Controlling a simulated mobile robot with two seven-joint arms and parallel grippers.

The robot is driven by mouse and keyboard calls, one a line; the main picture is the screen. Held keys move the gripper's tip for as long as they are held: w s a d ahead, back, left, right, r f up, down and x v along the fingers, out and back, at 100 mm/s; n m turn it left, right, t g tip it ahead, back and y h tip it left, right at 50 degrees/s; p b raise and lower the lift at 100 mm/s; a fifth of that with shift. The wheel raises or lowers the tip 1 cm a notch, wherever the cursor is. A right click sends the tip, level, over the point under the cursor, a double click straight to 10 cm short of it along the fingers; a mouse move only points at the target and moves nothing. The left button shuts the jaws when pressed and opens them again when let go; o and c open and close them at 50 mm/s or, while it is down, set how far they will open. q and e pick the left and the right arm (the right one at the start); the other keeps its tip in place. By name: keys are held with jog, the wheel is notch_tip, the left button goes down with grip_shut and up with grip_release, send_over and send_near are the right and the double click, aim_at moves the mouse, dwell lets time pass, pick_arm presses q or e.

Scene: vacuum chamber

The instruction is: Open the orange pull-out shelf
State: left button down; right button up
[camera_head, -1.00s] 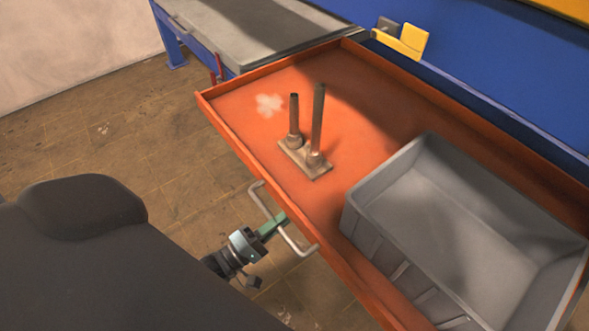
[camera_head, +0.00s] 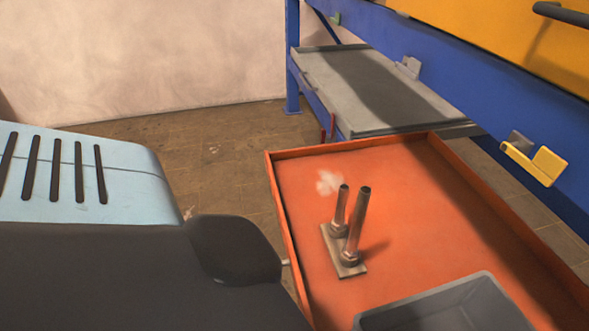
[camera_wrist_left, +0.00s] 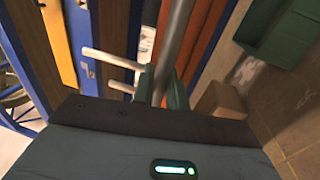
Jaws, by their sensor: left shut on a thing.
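The orange pull-out shelf (camera_head: 425,215) extends out from the blue rack in the head view, its far edge near the rack. A gray handle is on its front side; only a small end of it (camera_head: 287,262) shows past my dark arm. In the left wrist view the handle bar (camera_wrist_left: 178,35) runs between the green fingers of my left gripper (camera_wrist_left: 161,88), which is shut on it. An orange strip of the shelf (camera_wrist_left: 208,35) shows beside the bar. My left gripper is hidden behind my arm in the head view. My right gripper is not in view.
On the shelf stand a metal plate with two upright posts (camera_head: 345,255) and a gray bin (camera_head: 440,310). A gray lower shelf (camera_head: 375,95) and a yellow bracket (camera_head: 535,162) are on the rack. Floor (camera_head: 215,165) is open at left.

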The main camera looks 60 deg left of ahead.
pick_arm(q)
jog(key=shift+s+a, duration=0.1)
jog(key=shift+s, duration=0.2)
jog(key=c, duration=1.5)
grip_release()
jog(key=shift+b+v, duration=0.35)
jog(key=shift+v, duration=3.55)
